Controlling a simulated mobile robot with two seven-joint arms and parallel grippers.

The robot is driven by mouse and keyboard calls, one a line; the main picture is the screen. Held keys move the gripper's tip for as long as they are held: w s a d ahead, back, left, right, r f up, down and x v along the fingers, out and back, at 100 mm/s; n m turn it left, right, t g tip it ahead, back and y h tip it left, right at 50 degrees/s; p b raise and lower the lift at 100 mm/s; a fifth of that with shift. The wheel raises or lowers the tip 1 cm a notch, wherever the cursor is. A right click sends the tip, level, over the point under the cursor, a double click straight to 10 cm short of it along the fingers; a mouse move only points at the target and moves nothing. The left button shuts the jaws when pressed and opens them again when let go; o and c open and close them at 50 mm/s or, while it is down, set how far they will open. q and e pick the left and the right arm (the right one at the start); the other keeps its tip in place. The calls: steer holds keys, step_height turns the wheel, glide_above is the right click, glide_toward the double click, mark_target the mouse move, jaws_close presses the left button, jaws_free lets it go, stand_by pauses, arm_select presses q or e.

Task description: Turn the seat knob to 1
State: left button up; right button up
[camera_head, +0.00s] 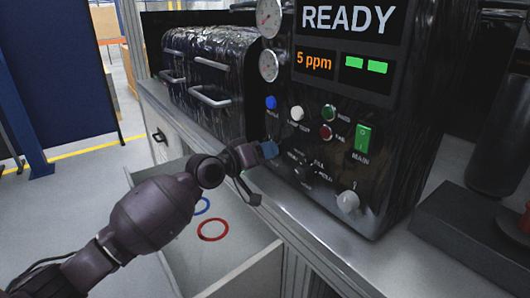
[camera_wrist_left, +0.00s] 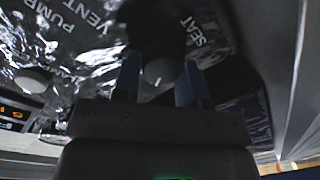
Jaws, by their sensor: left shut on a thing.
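My left gripper (camera_head: 269,149) reaches the black control panel from the left, under the blue button. In the left wrist view its two blue-grey fingers (camera_wrist_left: 159,80) stand on either side of a round grey knob (camera_wrist_left: 159,70) with a short white mark. The gripper is shut on this knob. The word SEAT is printed close by, to the upper right in that view, so I take it as the seat knob. In the head view the gripper hides this knob. I cannot read its scale or which number the mark meets. My right gripper is not in view.
A blue button (camera_head: 271,102), white button (camera_head: 297,113), green button (camera_head: 328,112), red button (camera_head: 326,132) and green MAIN switch (camera_head: 363,137) surround the work area. A pale knob (camera_head: 347,202) is lower right. An open drawer (camera_head: 245,272) holding a red ring (camera_head: 213,230) lies below.

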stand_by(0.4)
arm_select(q)
steer(key=o, duration=0.9)
steer(key=v, duration=1.1)
steer(key=shift+p, duration=0.3)
steer(key=shift+d, duration=0.1)
